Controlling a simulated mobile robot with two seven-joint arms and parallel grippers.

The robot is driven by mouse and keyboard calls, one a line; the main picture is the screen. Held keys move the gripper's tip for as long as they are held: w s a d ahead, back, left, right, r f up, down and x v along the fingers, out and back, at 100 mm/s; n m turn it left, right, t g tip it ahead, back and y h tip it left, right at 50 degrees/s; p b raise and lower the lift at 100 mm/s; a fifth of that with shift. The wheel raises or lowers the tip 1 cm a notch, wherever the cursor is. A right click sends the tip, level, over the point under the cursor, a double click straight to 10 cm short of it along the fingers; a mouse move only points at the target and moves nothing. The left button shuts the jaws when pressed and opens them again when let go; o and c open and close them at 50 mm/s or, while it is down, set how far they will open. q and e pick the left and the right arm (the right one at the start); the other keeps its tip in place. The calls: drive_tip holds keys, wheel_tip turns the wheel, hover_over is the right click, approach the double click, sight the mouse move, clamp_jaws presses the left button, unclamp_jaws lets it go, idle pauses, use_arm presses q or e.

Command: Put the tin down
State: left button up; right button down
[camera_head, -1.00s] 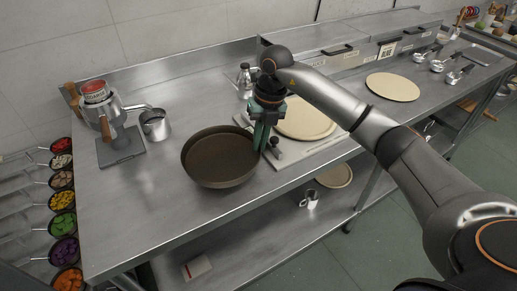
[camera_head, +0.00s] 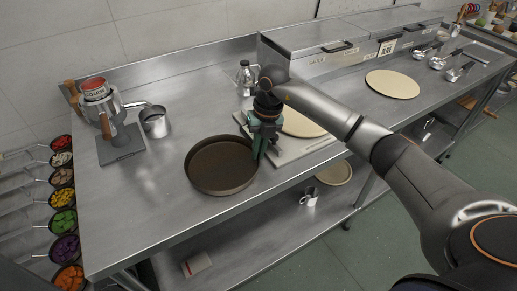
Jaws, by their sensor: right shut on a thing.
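A round dark brown tin (camera_head: 220,166) is low over or on the steel counter, left of the board; I cannot tell if its base touches the counter. My right gripper (camera_head: 259,152) is shut on the tin's right rim, its fingers pointing down. The gripper hides that part of the rim. The tin looks level and empty. My left gripper is not in view.
A light board with pale dough (camera_head: 304,122) lies right of the tin, partly behind my arm. A metal jug (camera_head: 155,123) and a machine on a dark base (camera_head: 121,147) stand at the left. The counter (camera_head: 135,210) left and front of the tin is clear.

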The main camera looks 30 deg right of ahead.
drive_tip(key=c, duration=1)
unclamp_jaws()
wheel_tip(320, 180, up, 13)
drive_tip(key=d, duration=0.2)
drive_tip(key=shift+s, duration=0.2)
